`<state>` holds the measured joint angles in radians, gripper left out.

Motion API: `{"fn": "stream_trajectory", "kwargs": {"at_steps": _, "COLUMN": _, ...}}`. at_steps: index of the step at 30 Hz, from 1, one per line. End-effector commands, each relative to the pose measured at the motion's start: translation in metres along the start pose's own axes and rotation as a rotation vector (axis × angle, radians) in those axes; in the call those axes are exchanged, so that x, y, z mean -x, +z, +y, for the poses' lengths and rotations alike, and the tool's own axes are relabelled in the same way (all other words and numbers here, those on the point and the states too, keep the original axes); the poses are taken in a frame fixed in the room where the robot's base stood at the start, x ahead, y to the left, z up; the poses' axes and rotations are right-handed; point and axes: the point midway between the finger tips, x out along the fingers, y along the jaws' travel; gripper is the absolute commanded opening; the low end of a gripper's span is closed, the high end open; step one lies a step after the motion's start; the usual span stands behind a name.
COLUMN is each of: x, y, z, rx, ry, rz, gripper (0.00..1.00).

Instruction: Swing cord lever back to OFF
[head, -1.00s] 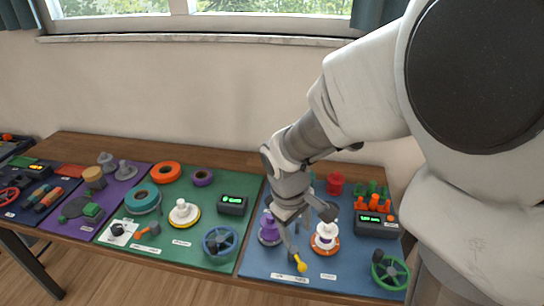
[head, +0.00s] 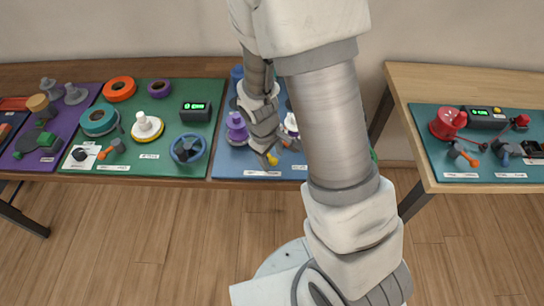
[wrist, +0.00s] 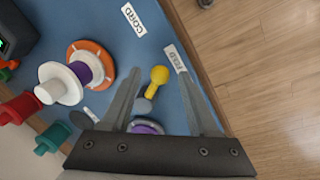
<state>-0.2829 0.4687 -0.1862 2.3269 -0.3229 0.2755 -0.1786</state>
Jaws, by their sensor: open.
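In the wrist view my gripper (wrist: 160,73) is open, one finger on each side of the lever, with gaps beside the knob. In the head view the yellow knob (head: 272,159) shows just at the tips of my gripper (head: 269,157). Two labels, "CORD" (wrist: 132,19) and one that seems to read "FOLD" (wrist: 174,58), lie along the front edge.
A purple spool (head: 236,127) stands left of my gripper. A white spool on an orange ring (wrist: 104,62) stands near the lever. A green board (head: 215,105) lies to the left. A second table (head: 440,95) stands at the right, across a gap.

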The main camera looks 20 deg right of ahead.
Motion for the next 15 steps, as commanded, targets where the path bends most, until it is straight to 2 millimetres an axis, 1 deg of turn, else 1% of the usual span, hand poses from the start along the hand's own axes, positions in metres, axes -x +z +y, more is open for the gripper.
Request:
{"fn": "stream_trajectory", "kwargs": {"at_steps": 3, "x": -0.0048, "y": 0.0003, "z": 0.0001, "rx": 0.0, "ry": 0.0, "rz": -0.001, "gripper": 0.6}}
{"fn": "stream_trajectory", "kwargs": {"at_steps": 11, "x": -0.0051, "y": 0.0001, "z": 0.0002, "rx": 0.0, "ry": 0.0, "rz": 0.0, "gripper": 0.6}}
{"fn": "stream_trajectory", "kwargs": {"at_steps": 14, "x": -0.0051, "y": 0.0001, "z": 0.0001, "rx": 0.0, "ry": 0.0, "rz": 0.0, "gripper": 0.44}}
{"fn": "stream_trajectory", "kwargs": {"at_steps": 15, "x": -0.0051, "y": 0.0001, "z": 0.0001, "rx": 0.0, "ry": 0.0, "rz": 0.0, "gripper": 0.37}}
